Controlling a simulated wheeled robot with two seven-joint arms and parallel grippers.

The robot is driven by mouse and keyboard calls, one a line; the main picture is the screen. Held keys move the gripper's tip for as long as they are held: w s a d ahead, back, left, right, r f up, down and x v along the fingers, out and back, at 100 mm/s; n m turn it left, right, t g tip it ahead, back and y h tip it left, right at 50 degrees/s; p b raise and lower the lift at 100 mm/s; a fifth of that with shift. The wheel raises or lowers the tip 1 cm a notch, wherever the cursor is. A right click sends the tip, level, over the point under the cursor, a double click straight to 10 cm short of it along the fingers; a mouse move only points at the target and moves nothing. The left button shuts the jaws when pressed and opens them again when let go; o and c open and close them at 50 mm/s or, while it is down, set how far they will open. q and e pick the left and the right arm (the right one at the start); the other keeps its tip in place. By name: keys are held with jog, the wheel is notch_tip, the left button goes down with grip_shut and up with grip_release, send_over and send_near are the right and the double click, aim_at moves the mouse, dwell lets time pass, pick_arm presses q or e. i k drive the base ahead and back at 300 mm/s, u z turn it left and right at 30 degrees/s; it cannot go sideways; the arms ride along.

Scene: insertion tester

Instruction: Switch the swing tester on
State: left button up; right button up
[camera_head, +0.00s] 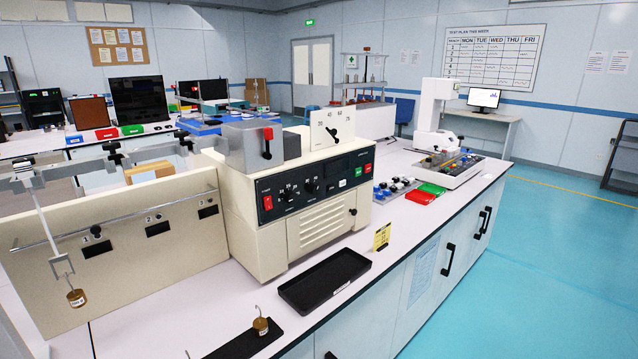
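The swing tester (285,225) is a cream machine on the white bench, left of centre. Its black front panel carries a red power switch (267,203) at the left end, black knobs (310,186), and a green button (367,169) and a red button at the right. Whether the power switch is pressed in cannot be told at this size. A dial with a black pointer (332,134) stands on top. A grey bar with clamps runs left from the machine, and an arm with a brass weight (76,297) hangs from it. Neither of my grippers is in view.
An empty black tray (325,279) lies in front of the tester, beside a small yellow sign (382,236). A second brass weight (261,325) stands on a black mat at the near edge. Connectors, red and green blocks and a white instrument (436,120) stand to the right.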

aim_at(267, 201)
jog(key=k, duration=1.3)
jog(key=z, duration=0.55)
jog(key=i, duration=0.65)
jog(key=z, duration=0.35)
jog(key=i, duration=1.15)
jog(key=u, duration=0.5)
